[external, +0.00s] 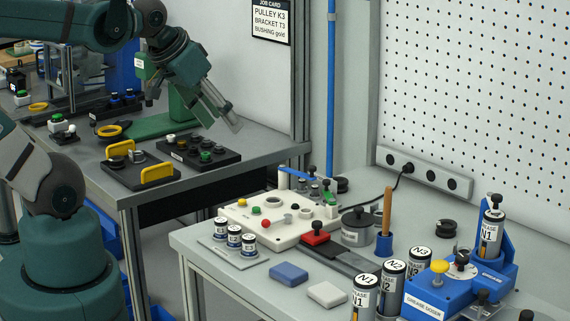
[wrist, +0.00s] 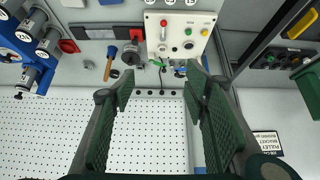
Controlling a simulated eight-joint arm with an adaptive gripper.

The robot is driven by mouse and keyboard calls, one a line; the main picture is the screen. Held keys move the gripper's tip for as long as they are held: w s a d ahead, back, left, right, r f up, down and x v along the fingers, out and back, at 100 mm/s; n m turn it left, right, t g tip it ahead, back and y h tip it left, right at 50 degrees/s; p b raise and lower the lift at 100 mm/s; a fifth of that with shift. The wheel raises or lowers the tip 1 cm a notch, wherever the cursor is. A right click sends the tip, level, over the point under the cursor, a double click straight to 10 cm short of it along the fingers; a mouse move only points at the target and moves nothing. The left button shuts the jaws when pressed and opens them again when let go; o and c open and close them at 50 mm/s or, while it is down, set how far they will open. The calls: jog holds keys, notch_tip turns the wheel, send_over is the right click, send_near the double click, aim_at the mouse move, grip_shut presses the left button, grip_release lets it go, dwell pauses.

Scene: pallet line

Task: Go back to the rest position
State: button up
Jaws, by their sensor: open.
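My gripper (external: 226,112) is at upper middle in the external view, at the end of my green arm, raised in the air over the back table (external: 225,150). Its fingers point down and to the right. In the wrist view my gripper (wrist: 160,90) shows two dark green ridged finger pads, spread apart at left and right. Nothing is between them. The wrist camera looks past them at the white pegboard (wrist: 130,135) and the front table's equipment.
The front table holds a white control panel (external: 262,226), a grey pot (external: 356,236), a blue grease dosing station (external: 440,290) and several grease cartridges (external: 391,285). Black trays (external: 205,165) with small parts lie on the back table. A blue pole (external: 331,100) stands behind.

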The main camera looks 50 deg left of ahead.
jog(key=shift+f+b, duration=2.1)
jog(key=shift+f, duration=0.25)
